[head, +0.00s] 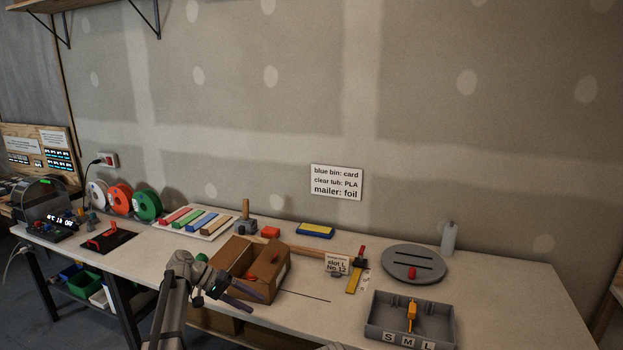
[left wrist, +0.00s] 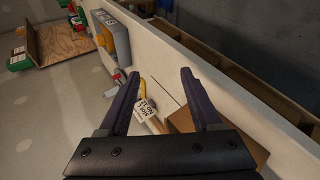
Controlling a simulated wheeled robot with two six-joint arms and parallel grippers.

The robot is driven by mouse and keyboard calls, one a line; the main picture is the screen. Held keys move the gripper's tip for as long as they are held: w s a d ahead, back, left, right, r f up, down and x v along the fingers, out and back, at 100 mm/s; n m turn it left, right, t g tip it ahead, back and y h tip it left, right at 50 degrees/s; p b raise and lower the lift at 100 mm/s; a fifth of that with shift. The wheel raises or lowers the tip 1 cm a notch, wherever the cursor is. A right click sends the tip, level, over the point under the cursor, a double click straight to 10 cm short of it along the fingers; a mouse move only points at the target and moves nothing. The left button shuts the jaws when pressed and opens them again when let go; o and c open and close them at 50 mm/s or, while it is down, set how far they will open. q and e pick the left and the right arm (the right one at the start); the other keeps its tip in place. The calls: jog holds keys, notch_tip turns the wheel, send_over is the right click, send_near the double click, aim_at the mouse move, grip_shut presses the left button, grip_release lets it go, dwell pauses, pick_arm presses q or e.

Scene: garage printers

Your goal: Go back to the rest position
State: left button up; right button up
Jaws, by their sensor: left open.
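My left gripper (head: 252,292) is at the front of the workbench, in front of and close to the open cardboard box (head: 236,256). In the left wrist view its two dark fingers (left wrist: 160,72) are spread apart with nothing between their tips. A card reading "slot L No 12" (head: 337,264) stands on the bench to the right of the box; it also shows beyond the fingers in the left wrist view (left wrist: 146,109). My right gripper does not show.
A grey tray marked S M L (head: 379,333) holds an orange tool at the front right. A grey round plate (head: 400,256) is behind it. Coloured bars on a white board (head: 170,222) and filament spools (head: 120,200) stand at the left.

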pick_arm(q)
jog(key=s+d+f+m+g+y, duration=0.1)
jog(key=s+d+f+y, duration=0.2)
jog(key=s+d, duration=0.4)
jog(key=s+d+f+g+y, duration=0.1)
jog(key=s+d+f+y, duration=0.2)
jog(key=s, duration=0.6)
jog(key=s+d+f+m+y, duration=0.1)
jog(key=s+y, duration=0.2)
jog(key=s, duration=0.4)
jog(key=s+f+m+t+y, duration=0.1)
jog(key=s+y, duration=0.2)
jog(key=s, duration=0.4)
jog(key=shift+s+d+f, duration=0.25)
jog(key=shift+d, duration=0.1)
